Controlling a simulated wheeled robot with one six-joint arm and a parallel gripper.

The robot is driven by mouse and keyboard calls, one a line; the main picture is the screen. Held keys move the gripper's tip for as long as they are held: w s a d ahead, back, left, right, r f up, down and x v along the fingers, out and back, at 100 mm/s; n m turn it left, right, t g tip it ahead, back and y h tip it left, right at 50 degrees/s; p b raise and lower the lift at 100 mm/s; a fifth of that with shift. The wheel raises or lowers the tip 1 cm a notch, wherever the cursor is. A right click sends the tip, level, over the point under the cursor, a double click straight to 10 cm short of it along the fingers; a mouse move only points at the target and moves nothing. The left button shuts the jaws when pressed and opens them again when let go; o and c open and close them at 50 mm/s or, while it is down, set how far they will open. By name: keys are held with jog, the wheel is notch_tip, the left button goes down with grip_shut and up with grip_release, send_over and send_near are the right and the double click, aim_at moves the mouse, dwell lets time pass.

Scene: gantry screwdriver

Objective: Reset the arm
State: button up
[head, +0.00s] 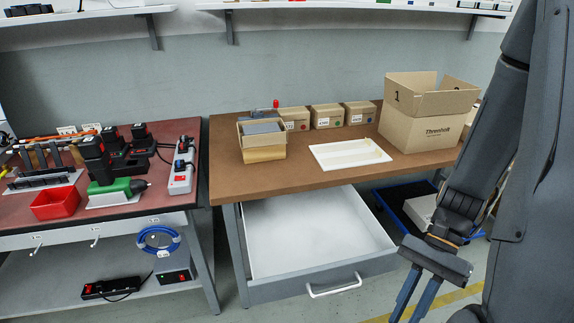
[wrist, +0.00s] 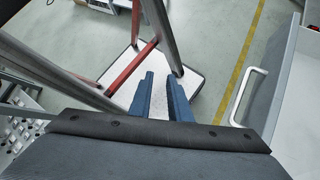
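My arm hangs down at the right of the head view, in front of the workbench. My gripper (head: 408,308) points down at the lower right, beside the open drawer (head: 318,232). In the wrist view, its two blue fingers (wrist: 160,84) stand apart with nothing between them. Below them is the floor area with a white platform (wrist: 190,97) and metal legs. The drawer's handle (wrist: 249,96) shows at the right of the wrist view, apart from the fingers.
The drawer is pulled out and looks empty. The brown bench (head: 228,184) carries a large open carton (head: 420,130), small boxes and a white tray (head: 350,154).

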jog(key=w+a+r+n+t+h+p, duration=0.1)
jog(key=w+a+r+n+t+h, duration=0.2)
jog(key=w+r+n, duration=0.2)
jog(key=w+a+r+n+t+h+p, duration=0.2)
jog(key=w+a+r+n+t+h, duration=0.1)
jog(key=r+n, duration=0.4)
jog(key=shift+w+a+r+n+t+h, duration=0.3)
jog(key=shift+w+a+r, duration=0.15)
jog(key=shift+w+r, duration=0.5)
